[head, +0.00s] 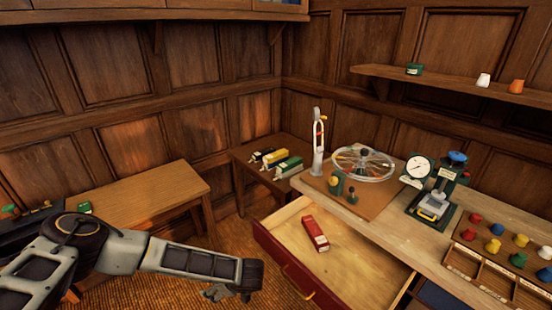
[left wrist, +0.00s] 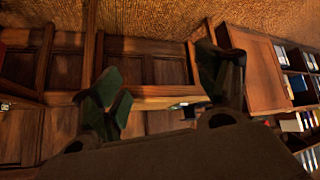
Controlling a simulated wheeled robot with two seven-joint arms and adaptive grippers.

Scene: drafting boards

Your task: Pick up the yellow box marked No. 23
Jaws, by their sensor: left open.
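A yellow box (head: 276,159) lies on the small corner table (head: 247,168) in the head view, between a dark-and-pale box (head: 260,154) and a green box (head: 288,167). Any number on it is too small to read. My left gripper (head: 230,294) is low at the front, nearer than the corner table and well apart from the yellow box. In the left wrist view the left gripper (left wrist: 163,88) has its two fingers spread with nothing between them. I do not make out the yellow box there. My right gripper is in neither view.
An open drawer (head: 365,279) juts out right of my left gripper, with a red box (head: 316,233) inside. The workbench (head: 390,220) holds a spoked wheel (head: 362,164), a press (head: 437,195) and coloured pegs. A wooden bench (head: 140,195) stands at left; floor shows between.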

